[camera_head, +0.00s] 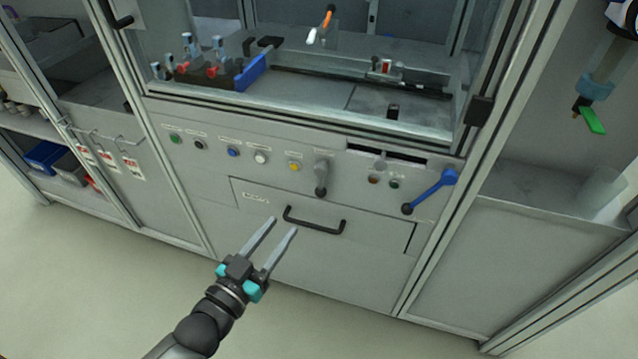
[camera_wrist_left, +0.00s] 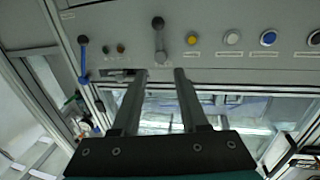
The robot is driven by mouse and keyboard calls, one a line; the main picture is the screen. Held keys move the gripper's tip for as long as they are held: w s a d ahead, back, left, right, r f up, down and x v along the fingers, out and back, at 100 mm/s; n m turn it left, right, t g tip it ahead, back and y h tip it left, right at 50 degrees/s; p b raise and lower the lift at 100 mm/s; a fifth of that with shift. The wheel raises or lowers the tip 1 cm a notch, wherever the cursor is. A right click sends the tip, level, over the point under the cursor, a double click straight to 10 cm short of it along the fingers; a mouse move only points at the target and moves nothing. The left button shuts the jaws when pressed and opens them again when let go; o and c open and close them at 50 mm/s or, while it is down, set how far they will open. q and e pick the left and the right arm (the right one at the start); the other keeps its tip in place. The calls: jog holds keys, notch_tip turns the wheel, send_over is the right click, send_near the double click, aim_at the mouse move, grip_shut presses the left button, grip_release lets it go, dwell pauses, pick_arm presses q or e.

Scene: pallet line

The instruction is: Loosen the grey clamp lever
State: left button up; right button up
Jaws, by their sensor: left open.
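The grey clamp lever (camera_head: 321,174) sits on the front panel of the machine, right of the yellow button. It points down and ends in a black knob. In the left wrist view, which is upside down, the lever (camera_wrist_left: 160,42) stands just past my fingertips, roughly in line with the gap between them. My left gripper (camera_head: 284,225) is open and empty, in front of the drawer handle and below and left of the lever in the head view. It also shows in the left wrist view (camera_wrist_left: 160,73). It does not appear to touch the lever. My right gripper is not in view.
A blue lever (camera_head: 432,191) is at the panel's right end. Green, black, blue, white and yellow (camera_head: 294,166) buttons run along the panel. A black drawer handle (camera_head: 314,225) sticks out below. Glass encloses the work area above. A green-tipped item (camera_head: 591,120) hangs at right.

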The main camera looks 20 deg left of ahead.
aim_at(320, 179)
pick_arm(q)
jog(key=b+x, duration=0.3)
jog(key=x, duration=0.9)
jog(key=shift+w+f, duration=0.1)
jog(key=shift+f, duration=0.05)
jog(key=shift+b+x, duration=0.45)
jog(key=shift+x, duration=0.6)
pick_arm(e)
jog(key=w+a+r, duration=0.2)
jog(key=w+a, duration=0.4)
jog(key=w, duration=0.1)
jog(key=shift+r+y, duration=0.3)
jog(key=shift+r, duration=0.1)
pick_arm(q)
jog(key=shift+d, duration=0.1)
jog(key=shift+c, duration=0.2)
grip_shut()
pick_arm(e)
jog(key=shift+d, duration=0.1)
